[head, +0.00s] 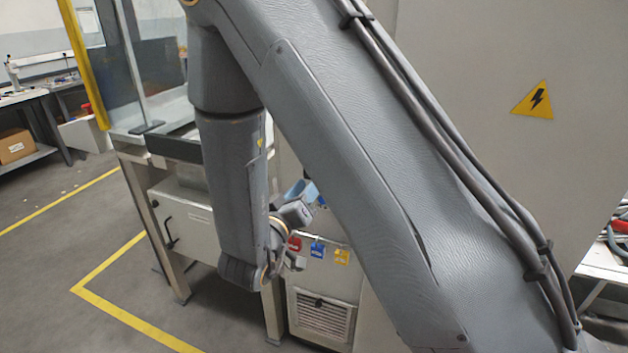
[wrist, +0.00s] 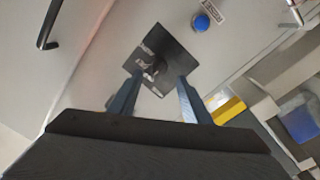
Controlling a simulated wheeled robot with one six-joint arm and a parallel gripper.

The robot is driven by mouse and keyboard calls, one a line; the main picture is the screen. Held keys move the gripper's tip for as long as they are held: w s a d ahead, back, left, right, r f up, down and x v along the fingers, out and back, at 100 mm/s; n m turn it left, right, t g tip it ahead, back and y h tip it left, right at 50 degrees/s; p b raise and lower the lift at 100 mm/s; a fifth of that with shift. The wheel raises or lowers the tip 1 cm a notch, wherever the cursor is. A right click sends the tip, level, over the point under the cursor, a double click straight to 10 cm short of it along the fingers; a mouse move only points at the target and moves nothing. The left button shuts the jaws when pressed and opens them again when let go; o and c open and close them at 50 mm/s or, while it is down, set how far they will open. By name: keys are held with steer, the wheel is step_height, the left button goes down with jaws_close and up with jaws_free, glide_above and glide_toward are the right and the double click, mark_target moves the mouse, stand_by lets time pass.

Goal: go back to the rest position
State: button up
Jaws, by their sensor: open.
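My gripper (wrist: 157,92) is open, its two dark fingers apart with nothing between them. Beyond the fingertips in the wrist view is a black square plate (wrist: 178,48) with a small fitting on it, mounted on a pale panel. I cannot tell how far the fingertips are from the plate. In the head view my arm is bent, with its forearm hanging down in front of a grey cabinet. The gripper itself is mostly hidden there behind my own arm.
A blue round button (wrist: 201,22) is beside the plate, and a black handle (wrist: 47,25) is at upper left. A large grey panel with a warning sign (head: 534,101) stands right. Open floor (head: 60,290) lies left.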

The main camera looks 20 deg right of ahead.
steer(key=shift+s+a, duration=0.4)
steer(key=shift+s, duration=0.15)
step_height(320, 180, down, 7)
steer(key=a+g+y, duration=0.2)
steer(key=g+y, duration=0.4)
steer(key=y, duration=0.4)
steer(key=s+d+g, duration=0.3)
steer(key=s+g, duration=0.1)
steer(key=s, duration=0.5)
steer(key=s+d+g+y, duration=0.1)
steer(key=s+d+g, duration=0.2)
steer(key=s, duration=0.6)
steer(key=shift+s+d+r+n+g, duration=0.3)
steer(key=shift+d+r+n+g, duration=0.1)
steer(key=shift+d, duration=0.1)
